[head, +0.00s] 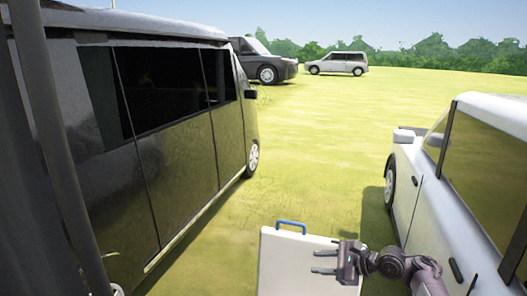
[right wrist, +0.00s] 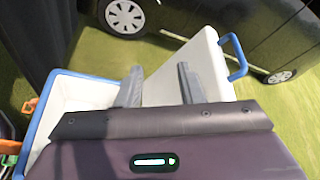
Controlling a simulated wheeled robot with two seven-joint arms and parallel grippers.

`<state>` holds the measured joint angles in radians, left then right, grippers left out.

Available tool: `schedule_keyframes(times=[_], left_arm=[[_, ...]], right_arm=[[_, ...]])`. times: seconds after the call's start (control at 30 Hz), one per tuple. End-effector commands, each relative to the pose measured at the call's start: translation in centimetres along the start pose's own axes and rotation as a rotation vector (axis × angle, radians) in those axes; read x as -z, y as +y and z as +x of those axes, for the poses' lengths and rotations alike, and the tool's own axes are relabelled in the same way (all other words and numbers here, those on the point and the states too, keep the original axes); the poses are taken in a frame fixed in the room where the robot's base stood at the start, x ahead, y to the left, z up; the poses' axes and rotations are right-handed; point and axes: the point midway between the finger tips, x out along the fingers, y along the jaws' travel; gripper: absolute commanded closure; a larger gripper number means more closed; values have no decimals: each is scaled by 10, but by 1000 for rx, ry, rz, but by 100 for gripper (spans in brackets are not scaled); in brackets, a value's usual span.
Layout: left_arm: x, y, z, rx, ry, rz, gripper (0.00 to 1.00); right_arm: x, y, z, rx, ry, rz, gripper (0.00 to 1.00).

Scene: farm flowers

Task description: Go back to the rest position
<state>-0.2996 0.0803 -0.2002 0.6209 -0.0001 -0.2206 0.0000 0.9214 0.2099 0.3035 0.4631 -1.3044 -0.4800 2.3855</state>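My right gripper (head: 323,262) is in front of a white lid (head: 285,265) with a blue handle (head: 291,224) at the bottom of the head view. Its two fingers point left and stand apart. In the right wrist view the right gripper (right wrist: 160,85) is open, with nothing visibly held between its fingers. The white lid (right wrist: 204,62) shows behind the fingers there, with its blue handle (right wrist: 236,58) to the right. An open white box with a blue rim (right wrist: 41,98) lies to the left, partly hidden by the gripper. My left gripper is not in view.
A dark van (head: 185,150) stands on the left and a white car (head: 415,190) on the right. A dark pickup (head: 266,60) and a silver van (head: 338,63) are farther off. Open grass (head: 320,130) lies between them. Orange handles (right wrist: 30,106) show beside the box.

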Motion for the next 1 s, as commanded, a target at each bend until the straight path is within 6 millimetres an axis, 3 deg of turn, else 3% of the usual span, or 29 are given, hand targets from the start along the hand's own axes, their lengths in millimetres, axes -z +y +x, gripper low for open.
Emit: schedule_keyframes(times=[0.47, 0.7, 0.87, 1.0], left_arm=[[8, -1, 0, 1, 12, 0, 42], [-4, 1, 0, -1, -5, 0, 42], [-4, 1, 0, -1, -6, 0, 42], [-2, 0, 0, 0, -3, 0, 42]], right_arm=[[82, 44, -9, -74, 320, -371, 66], [126, 96, -30, -247, 570, -732, 66], [128, 152, -56, -467, 717, -1042, 66], [101, 202, -81, -668, 759, -1269, 66]])
